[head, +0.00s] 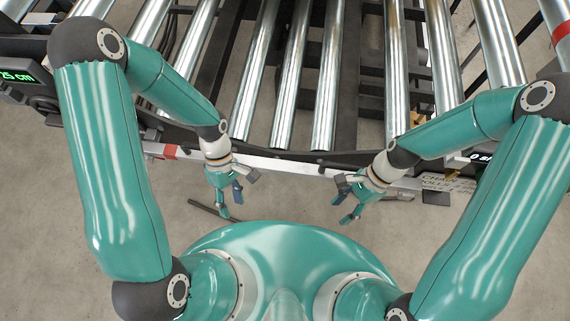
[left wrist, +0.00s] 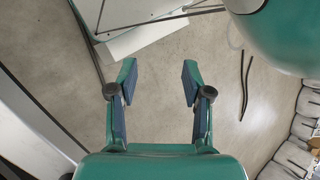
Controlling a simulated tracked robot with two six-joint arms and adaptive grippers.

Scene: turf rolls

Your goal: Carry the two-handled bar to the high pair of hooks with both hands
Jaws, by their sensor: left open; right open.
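My left gripper (head: 231,200) is open and empty in the head view, in front of the roller conveyor's near edge. The left wrist view shows its two fingers (left wrist: 159,82) apart with only bare floor between them. My right gripper (head: 345,204) is open and empty, to the right of the left one and at about the same height in the picture. I cannot make out the two-handled bar or the high pair of hooks in either view.
A conveyor with shiny metal rollers (head: 324,75) fills the top of the head view. A pale rail (head: 285,166) runs along its near edge, close to both grippers. Dark thin strips (left wrist: 244,85) lie on the floor. A pale stacked pile (left wrist: 300,130) stands at the right.

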